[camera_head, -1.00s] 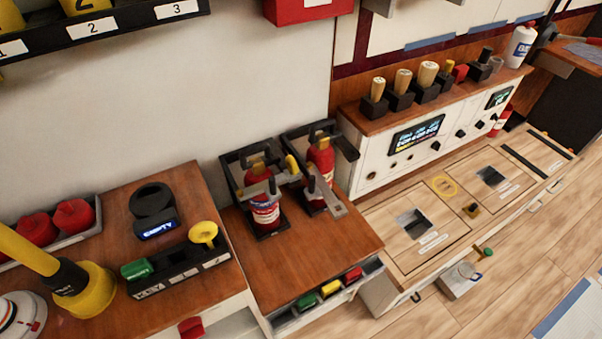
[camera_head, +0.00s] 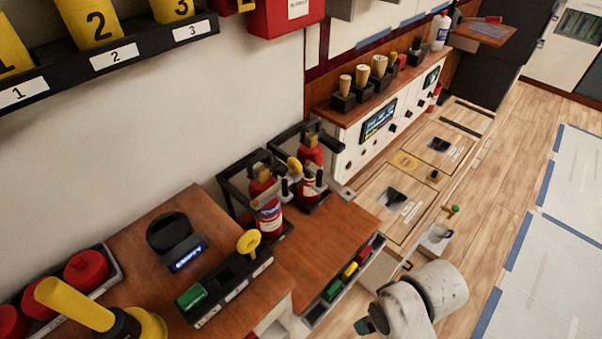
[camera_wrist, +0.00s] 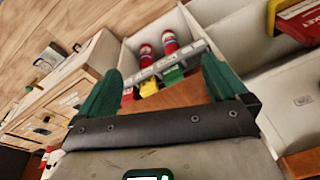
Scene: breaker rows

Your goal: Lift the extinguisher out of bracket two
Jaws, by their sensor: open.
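Two red extinguishers stand upright in black brackets on the wooden counter by the wall in the head view: a nearer one (camera_head: 267,212) and a farther one (camera_head: 311,152). I cannot read a number on either bracket. Grey and yellow parts between them partly cover the farther one. My gripper (camera_wrist: 160,88) is open, with two green fingers and nothing between them. In the head view a green tip (camera_head: 364,326) of it shows low in front of the counter, apart from both extinguishers.
Green, yellow and red blocks (camera_head: 351,269) line the counter front. The wrist view shows two red bottles (camera_wrist: 169,42) in a white open compartment.

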